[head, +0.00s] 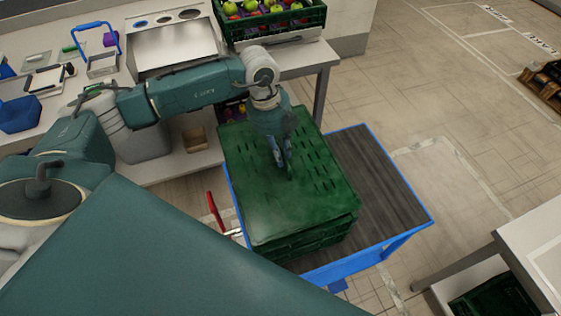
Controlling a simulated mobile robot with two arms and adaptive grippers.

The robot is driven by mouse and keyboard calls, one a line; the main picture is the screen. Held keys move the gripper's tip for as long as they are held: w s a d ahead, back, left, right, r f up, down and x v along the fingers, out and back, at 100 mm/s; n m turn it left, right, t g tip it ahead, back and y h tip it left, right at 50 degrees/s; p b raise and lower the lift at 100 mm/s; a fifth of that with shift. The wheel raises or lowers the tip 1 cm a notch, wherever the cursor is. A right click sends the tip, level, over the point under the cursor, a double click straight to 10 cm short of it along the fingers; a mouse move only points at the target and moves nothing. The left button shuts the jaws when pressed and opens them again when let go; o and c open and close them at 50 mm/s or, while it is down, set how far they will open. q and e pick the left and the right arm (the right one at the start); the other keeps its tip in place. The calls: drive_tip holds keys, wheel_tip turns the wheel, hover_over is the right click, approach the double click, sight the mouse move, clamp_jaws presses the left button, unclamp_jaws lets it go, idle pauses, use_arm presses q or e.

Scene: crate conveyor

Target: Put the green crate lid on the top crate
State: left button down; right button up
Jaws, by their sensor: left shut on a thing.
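The green crate lid (262,207) is a slotted flat panel, lying over the top of a green crate (318,236) on the blue-framed conveyor. Its near edge looks about level with the crate rim; I cannot tell whether it is fully seated. My left gripper (284,167) points down at the middle of the lid and is shut on it. The gripped part is hidden by the fingers. The crate's inside is covered by the lid. My right gripper is not in view.
The conveyor (375,185) has bare dark belt right of the crate. A red lever (214,214) stands at its left side. A green crate of apples (270,22) sits on the back table. A white table (530,250) stands at the right. Open floor lies right of the conveyor.

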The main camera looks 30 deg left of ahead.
sight(273, 161)
use_arm(q)
wheel_tip(273, 161, down, 6)
drive_tip(key=shift+f+p, duration=0.1)
drive_tip(key=shift+p, duration=0.5)
drive_tip(key=c, duration=1.6)
unclamp_jaws()
drive_tip(key=shift+c, duration=0.2)
drive_tip(key=shift+a+r, duration=0.1)
drive_tip(key=shift+r, duration=0.4)
drive_tip(key=r+b, duration=0.1)
drive_tip(key=r, duration=0.2)
drive_tip(key=a+r+b, duration=0.1)
drive_tip(key=r, duration=0.2)
drive_tip(key=r+b, duration=0.1)
drive_tip(key=r, duration=0.3)
drive_tip(key=shift+s+a+r+b, duration=0.1)
drive_tip(key=shift+s+a+b, duration=0.05)
drive_tip(key=shift+a+b, duration=0.2)
drive_tip(key=shift+s+r, duration=0.1)
drive_tip(key=shift+r, duration=0.3)
drive_tip(key=shift+f, duration=0.1)
